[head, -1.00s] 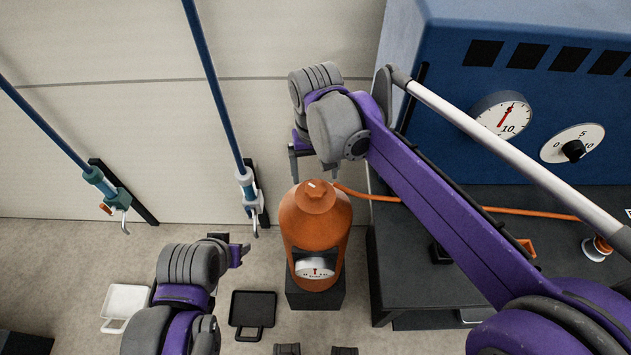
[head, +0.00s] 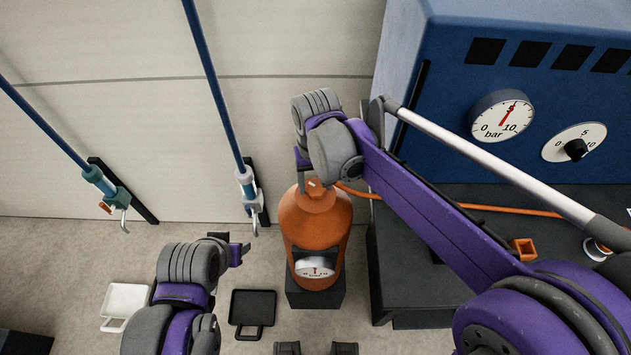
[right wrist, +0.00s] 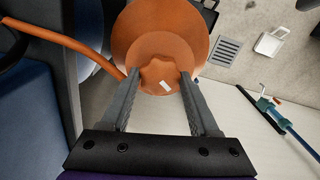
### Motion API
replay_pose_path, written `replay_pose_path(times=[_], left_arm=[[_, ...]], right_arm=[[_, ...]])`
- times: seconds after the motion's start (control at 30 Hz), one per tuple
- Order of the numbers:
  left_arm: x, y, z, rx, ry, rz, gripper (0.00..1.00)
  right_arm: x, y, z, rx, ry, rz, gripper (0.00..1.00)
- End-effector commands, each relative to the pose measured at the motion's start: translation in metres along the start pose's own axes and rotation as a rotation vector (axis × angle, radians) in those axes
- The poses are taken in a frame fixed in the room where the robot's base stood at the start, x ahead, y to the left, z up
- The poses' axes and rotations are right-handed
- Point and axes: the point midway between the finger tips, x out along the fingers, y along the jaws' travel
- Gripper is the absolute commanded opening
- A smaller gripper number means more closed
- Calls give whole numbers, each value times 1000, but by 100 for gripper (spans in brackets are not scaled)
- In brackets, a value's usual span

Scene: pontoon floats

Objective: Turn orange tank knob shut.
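The orange tank (head: 316,222) stands upright on a dark block, with a gauge in its front window. Its lobed orange knob (head: 314,193), with a white mark on top, also shows in the right wrist view (right wrist: 161,77). My right gripper (head: 318,181) is above the tank top. In the right wrist view its two fingers (right wrist: 160,74) are spread, one on each side of the knob; I cannot tell whether they touch it. My left gripper (head: 238,250) is left of the tank, away from it; its finger gap is not clear.
An orange hose (head: 480,207) runs right from the tank over a dark bench (head: 385,260). A blue cabinet (head: 450,100) with dials stands behind. Blue poles with clamps (head: 247,180) stand left. A black tray (head: 252,308) and white tray (head: 122,302) lie on the floor.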

Motion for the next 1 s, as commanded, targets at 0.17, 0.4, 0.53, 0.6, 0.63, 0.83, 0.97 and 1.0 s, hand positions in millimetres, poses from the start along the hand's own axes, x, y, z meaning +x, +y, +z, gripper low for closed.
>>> replay_pose_path(times=[0.17, 0.4, 0.53, 0.6, 0.63, 0.83, 0.97, 1.0], left_arm=[[0, 0, 0, 0, 0, 0, 50], [0, 0, 0, 0, 0, 0, 50], [1, 0, 2, 0, -1, 0, 50], [2, 0, 2, 0, -2, 0, 50], [2, 0, 3, 0, -2, 0, 50], [5, 0, 6, 0, -5, 0, 50], [6, 0, 8, 0, -7, 0, 50], [7, 0, 8, 0, -7, 0, 50]], right_arm=[[0, 0, 0, 0, 0, 0, 8], [0, 0, 0, 17, 0, 0, 6], [0, 0, 0, 59, 0, 0, 6], [0, 0, 0, 95, 0, 0, 6], [0, 0, 0, 112, 0, 0, 6], [0, 0, 0, 270, 0, 0, 6], [0, 0, 0, 393, 0, 0, 6], [0, 0, 0, 431, 0, 0, 6]])
